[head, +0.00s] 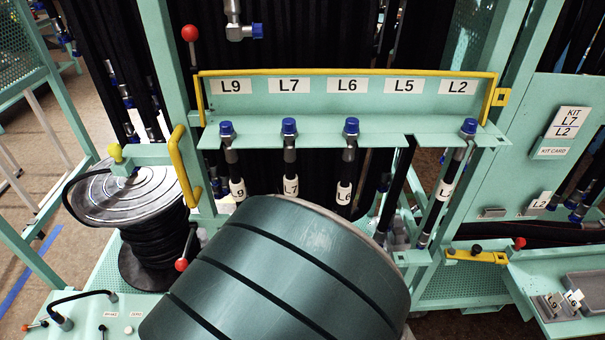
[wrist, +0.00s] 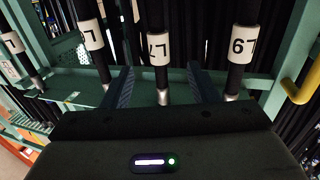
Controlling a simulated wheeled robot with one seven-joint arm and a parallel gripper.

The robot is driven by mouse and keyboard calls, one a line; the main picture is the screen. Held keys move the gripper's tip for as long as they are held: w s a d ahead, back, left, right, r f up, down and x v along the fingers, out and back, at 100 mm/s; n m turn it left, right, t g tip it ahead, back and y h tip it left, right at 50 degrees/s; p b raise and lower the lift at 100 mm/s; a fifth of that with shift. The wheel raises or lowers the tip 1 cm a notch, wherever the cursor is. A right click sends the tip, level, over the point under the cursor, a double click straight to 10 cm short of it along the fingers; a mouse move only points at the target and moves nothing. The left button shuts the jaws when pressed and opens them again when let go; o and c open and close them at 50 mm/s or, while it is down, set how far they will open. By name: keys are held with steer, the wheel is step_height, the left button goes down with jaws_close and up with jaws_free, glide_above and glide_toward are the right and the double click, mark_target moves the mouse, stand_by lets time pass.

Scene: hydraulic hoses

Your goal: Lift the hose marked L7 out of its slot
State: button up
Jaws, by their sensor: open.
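The L7 hose (head: 290,158), black with a blue cap and white tag, hangs upright in its slot under the L7 sign (head: 289,86) of the green rack (head: 380,105). In the wrist view its tag and body (wrist: 157,46) appear upside down. My gripper (wrist: 160,76) is open, its two dark fingers one on either side of the L7 hose, with gaps showing on both sides. I cannot tell how deep the hose sits between them. In the head view my arm hides the gripper and the hose's lower part.
The L9 hose (head: 231,160) and L6 hose (head: 349,160) hang close on either side. A yellow rail (head: 345,72) tops the sign panel. A hose reel (head: 125,195) stands at left.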

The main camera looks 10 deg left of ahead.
steer(key=shift+w+d+f+p, duration=0.15)
steer(key=shift+w+p, duration=0.35)
steer(key=shift+w, duration=2.25)
steer(key=shift+w+d+p, duration=0.15)
steer(key=shift+w+p, duration=0.3)
steer(key=shift+w, duration=2.25)
jaws_close()
